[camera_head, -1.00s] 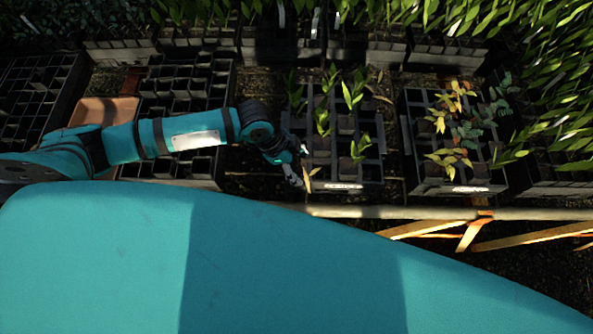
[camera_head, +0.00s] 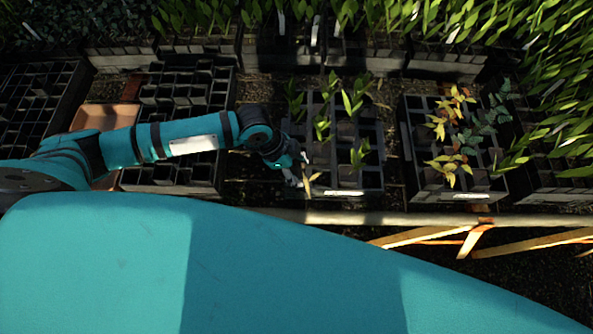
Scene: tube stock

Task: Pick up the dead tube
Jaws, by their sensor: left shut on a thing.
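My left gripper (camera_head: 302,169) is at the front left corner of the middle black tray (camera_head: 343,193). It is shut on the dead tube, of which I make out only withered tan-yellow leaves (camera_head: 311,183) beside the fingertips. The pot is small and dark, and I cannot tell it from the tray and the fingers. Several green seedlings (camera_head: 355,98) stand in the cells of the same tray, behind and to the right of the gripper. My right gripper is not in view.
A tray (camera_head: 470,196) with yellowing and bluish-green plants stands to the right. Empty black cell trays (camera_head: 185,92) and a terracotta-coloured container (camera_head: 106,117) are to the left. Dense plants line the back. A pale rail (camera_head: 400,219) runs along the front edge.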

